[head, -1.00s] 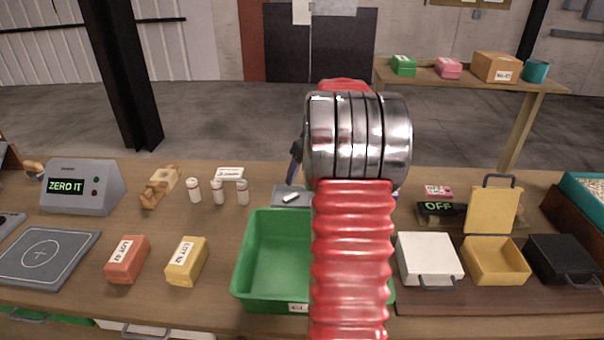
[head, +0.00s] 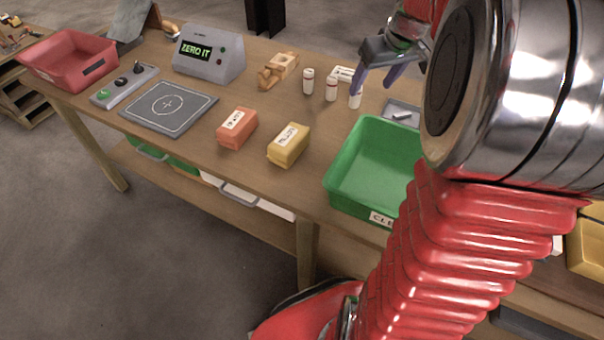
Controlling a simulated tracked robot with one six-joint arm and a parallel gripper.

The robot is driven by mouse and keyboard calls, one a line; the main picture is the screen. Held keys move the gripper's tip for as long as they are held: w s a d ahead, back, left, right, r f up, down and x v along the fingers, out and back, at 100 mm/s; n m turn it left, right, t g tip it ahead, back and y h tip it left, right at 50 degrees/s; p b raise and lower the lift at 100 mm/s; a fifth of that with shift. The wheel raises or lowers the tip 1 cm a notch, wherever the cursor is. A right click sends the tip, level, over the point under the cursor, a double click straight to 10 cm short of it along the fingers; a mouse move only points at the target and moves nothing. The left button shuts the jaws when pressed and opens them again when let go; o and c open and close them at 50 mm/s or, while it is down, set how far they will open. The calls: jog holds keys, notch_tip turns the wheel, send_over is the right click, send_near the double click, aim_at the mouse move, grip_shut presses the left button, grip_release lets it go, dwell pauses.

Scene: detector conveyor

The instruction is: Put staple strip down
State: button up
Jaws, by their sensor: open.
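A small pale strip (head: 402,116), which looks like the staple strip, lies on a small grey plate (head: 394,105) behind the green bin. My gripper (head: 376,82) is at the upper right of the head view, its two purple fingers apart and pointing down. I see nothing between the fingers. They show above and left of the strip, in front of the white bottles in the picture; their height over the table is unclear. My arm hides the area right of the plate.
The green bin (head: 343,194) stands at the table's front. Left of it are a yellow block (head: 289,146), an orange block (head: 237,128), a grey pad (head: 145,115), the ZERO IT display box (head: 222,66) and a red bin (head: 40,75). White bottles (head: 308,82) stand behind.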

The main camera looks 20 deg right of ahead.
jog(key=s+a+r, duration=0.1)
jog(key=s+a, duration=0.2)
jog(key=a, duration=0.5)
jog(key=s+a+r, duration=0.2)
jog(key=s+a, duration=0.2)
jog(key=a, duration=0.4)
jog(key=s+a+f+t, duration=0.1)
jog(key=s+a+f, duration=0.2)
jog(key=s+a, duration=0.8)
jog(key=shift+s+f+n, duration=0.15)
jog(key=shift+s+n, duration=0.25)
jog(key=shift+s, duration=0.1)
jog(key=shift+c, duration=0.4)
